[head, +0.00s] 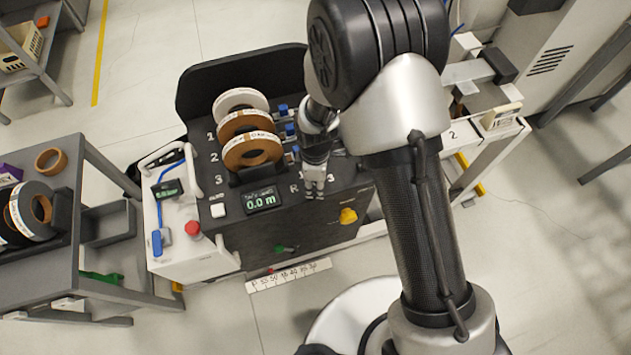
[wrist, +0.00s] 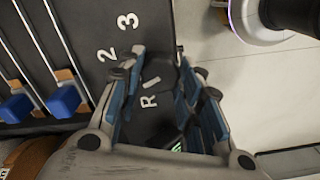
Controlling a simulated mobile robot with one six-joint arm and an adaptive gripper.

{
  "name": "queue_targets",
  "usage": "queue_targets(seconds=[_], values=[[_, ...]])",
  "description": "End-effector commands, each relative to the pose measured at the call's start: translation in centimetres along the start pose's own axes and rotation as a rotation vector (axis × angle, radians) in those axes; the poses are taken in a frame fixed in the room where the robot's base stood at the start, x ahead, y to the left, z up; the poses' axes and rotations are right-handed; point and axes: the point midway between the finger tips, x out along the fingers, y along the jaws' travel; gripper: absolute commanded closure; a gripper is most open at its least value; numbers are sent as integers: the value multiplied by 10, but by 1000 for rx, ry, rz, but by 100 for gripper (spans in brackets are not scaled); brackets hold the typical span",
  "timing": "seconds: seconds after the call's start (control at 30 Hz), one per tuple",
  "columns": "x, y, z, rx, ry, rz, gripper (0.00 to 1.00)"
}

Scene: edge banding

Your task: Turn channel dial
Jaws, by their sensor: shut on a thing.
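The channel dial (wrist: 162,76) is a dark knob on the black top panel of the machine (head: 230,235). White marks R, 1, 2 and 3 lie around it in the wrist view. My gripper (head: 314,190) points down onto the panel between the R and 3 marks, and hides the dial in the head view. In the wrist view my gripper (wrist: 162,82) has its blue-padded fingers on either side of the dial, shut on it. The dial's pointer direction cannot be made out.
Tape rolls (head: 253,151) stand on the panel left of my gripper, with blue clamps (head: 290,129) beside them. A display (head: 261,200) reads 0.0 m. A yellow knob (head: 348,216) is on the front face. A red button (head: 193,228) sits at left.

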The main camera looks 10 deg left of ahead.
Motion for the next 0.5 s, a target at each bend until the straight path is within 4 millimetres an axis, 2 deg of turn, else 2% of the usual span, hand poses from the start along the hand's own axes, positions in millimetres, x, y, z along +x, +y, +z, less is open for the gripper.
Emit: queue_targets(seconds=[0.13, 0.5], values=[[0, 0, 0, 0, 0, 0, 91], [0, 0, 0, 72, 0, 0, 91]])
